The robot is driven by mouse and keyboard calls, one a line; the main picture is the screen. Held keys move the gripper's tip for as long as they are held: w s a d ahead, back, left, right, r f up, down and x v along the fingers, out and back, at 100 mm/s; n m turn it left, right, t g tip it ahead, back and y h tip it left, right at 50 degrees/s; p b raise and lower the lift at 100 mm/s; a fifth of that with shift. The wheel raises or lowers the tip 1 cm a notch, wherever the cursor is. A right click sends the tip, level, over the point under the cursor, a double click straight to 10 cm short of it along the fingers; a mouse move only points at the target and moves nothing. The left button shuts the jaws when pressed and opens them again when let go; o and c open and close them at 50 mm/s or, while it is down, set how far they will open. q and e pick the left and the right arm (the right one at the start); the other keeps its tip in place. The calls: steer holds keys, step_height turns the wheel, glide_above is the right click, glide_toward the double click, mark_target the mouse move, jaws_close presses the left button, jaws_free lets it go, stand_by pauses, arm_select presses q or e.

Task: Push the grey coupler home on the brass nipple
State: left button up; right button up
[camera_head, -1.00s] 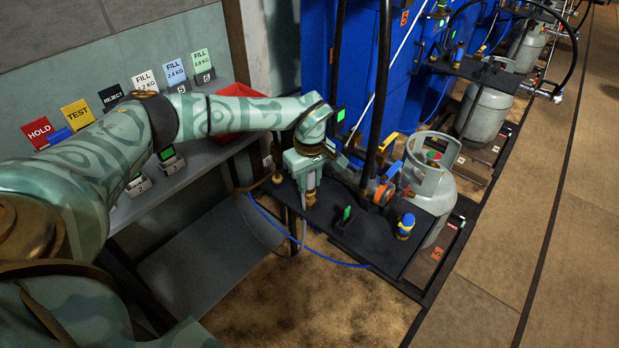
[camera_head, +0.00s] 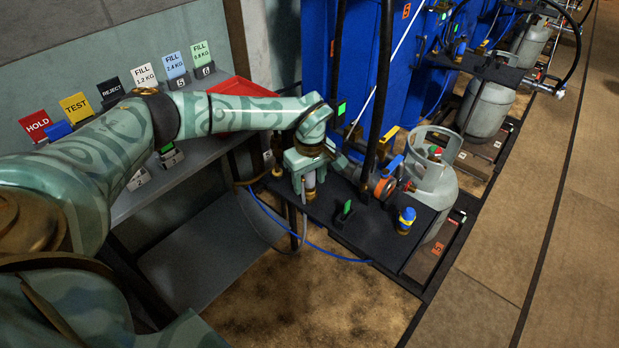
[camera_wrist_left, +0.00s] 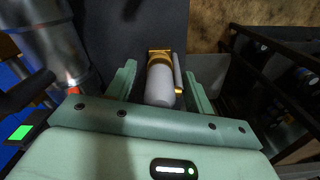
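The grey coupler (camera_wrist_left: 160,86) sits between the two fingers of my left gripper (camera_wrist_left: 160,88) in the left wrist view. Dark gaps show between the coupler and the fingers, so the gripper looks open around it. The brass nipple (camera_wrist_left: 159,55) shows at the coupler's far end; how deep the coupler sits on it I cannot tell. In the head view my left gripper (camera_head: 309,180) points down over the black bench plate (camera_head: 375,225), with the pale coupler (camera_head: 310,181) between its fingers and brass (camera_head: 310,195) below. My right gripper is not in view.
A grey gas cylinder (camera_head: 437,185) stands right of the plate. A blue-and-yellow fitting (camera_head: 405,221), a green-lit device (camera_head: 346,208) and an orange-red valve part (camera_head: 384,188) are near the gripper. A shelf with signs and a red tray (camera_head: 235,108) lies left.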

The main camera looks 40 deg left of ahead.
arm_select(q)
step_height(320, 180, up, 16)
steer(key=p, duration=0.5)
steer(key=shift+d+r, duration=0.15)
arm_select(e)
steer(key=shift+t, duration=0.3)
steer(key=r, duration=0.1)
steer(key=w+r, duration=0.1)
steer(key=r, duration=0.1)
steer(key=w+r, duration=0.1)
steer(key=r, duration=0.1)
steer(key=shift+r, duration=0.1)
